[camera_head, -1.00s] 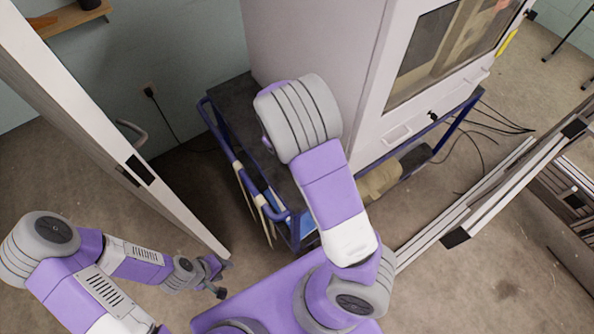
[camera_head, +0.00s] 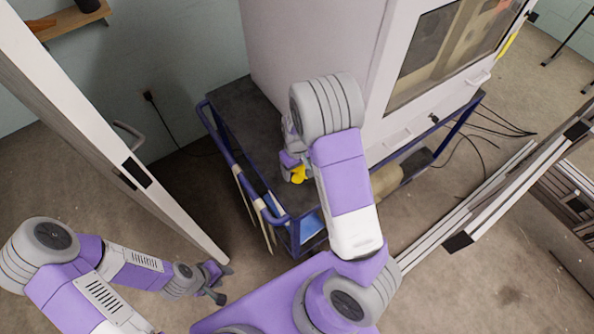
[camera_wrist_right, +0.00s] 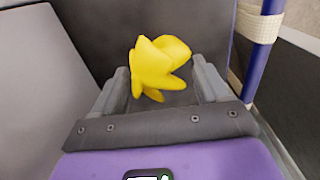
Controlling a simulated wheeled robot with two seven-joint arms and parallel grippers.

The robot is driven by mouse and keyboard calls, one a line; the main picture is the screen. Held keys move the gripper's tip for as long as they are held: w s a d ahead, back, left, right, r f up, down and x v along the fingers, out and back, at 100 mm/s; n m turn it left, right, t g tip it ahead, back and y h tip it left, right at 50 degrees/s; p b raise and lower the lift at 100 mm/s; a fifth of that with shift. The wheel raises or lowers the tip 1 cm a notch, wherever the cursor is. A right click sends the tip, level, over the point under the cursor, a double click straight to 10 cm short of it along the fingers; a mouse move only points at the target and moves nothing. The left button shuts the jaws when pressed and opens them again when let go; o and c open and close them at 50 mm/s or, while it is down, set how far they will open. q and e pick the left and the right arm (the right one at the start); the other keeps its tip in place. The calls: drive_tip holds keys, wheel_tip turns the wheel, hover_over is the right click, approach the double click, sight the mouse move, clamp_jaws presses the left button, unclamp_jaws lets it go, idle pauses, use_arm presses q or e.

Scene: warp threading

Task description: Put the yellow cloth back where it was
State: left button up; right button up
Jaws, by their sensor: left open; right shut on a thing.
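The yellow cloth (camera_head: 299,174) is a small crumpled bundle above the dark top of the blue-framed cart (camera_head: 240,112). It shows larger in the right wrist view (camera_wrist_right: 158,66), between the two fingers. My right gripper (camera_head: 291,165) is shut on the cloth, partly hidden behind my own forearm in the head view. In the wrist view, the dark cart surface lies behind the cloth; I cannot tell whether they touch. My left gripper (camera_head: 224,284) is open and empty, low at the left, near the bottom of the door.
A large grey cabinet machine (camera_head: 310,45) stands on the cart and bounds its free top surface. A blue cart handle (camera_head: 235,160) runs along the left side. A white door (camera_head: 100,120) stands left. Metal frame rails (camera_head: 480,195) lie at the right.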

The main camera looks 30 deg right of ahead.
drive_tip(key=shift+f, duration=0.6)
drive_tip(key=shift+c, duration=0.5)
drive_tip(key=o, duration=1)
wheel_tip(320, 180, up, 12)
drive_tip(key=p, duration=0.3)
drive_tip(key=shift+r+p, duration=0.1)
drive_tip(key=shift+p, duration=0.3)
